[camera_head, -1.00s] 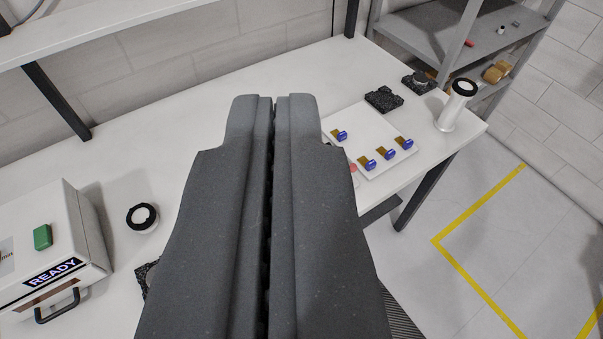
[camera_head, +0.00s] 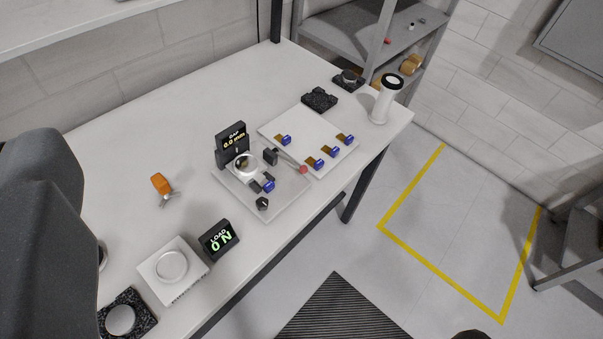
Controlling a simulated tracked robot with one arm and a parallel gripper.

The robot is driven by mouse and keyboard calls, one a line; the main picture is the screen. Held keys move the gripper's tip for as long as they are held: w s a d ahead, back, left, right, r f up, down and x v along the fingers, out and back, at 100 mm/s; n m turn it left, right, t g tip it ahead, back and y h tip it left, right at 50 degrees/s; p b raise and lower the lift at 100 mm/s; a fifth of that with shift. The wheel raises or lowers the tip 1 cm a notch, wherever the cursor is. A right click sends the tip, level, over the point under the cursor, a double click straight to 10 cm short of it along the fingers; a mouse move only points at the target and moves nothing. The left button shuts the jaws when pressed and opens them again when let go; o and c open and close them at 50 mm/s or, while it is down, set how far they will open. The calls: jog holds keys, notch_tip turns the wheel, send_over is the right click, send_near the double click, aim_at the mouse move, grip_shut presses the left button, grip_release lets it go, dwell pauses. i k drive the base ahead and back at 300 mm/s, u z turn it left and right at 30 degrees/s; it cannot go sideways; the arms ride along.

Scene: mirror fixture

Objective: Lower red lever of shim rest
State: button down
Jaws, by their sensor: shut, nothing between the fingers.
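The shim rest (camera_head: 285,197) appears to be the light plate near the table's front edge, with a black gap display (camera_head: 232,146) reading 0.0, a round silver ring and small blue and black parts. Its lever (camera_head: 290,161) is a thin rod running right from a black block to a red knob (camera_head: 303,169). The knob is close to the corner of the white board; I cannot tell its height above the plate.
A white board (camera_head: 290,132) with several blue-handled pieces lies behind the lever. A load display (camera_head: 219,240) reading 0 N, a white scale-like block (camera_head: 165,285) and an orange-handled tool (camera_head: 161,184) are nearer. A white cylinder (camera_head: 383,103) stands far right.

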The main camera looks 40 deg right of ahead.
aim_at(303, 168)
jog(key=i, duration=0.95)
jog(key=z, duration=0.05)
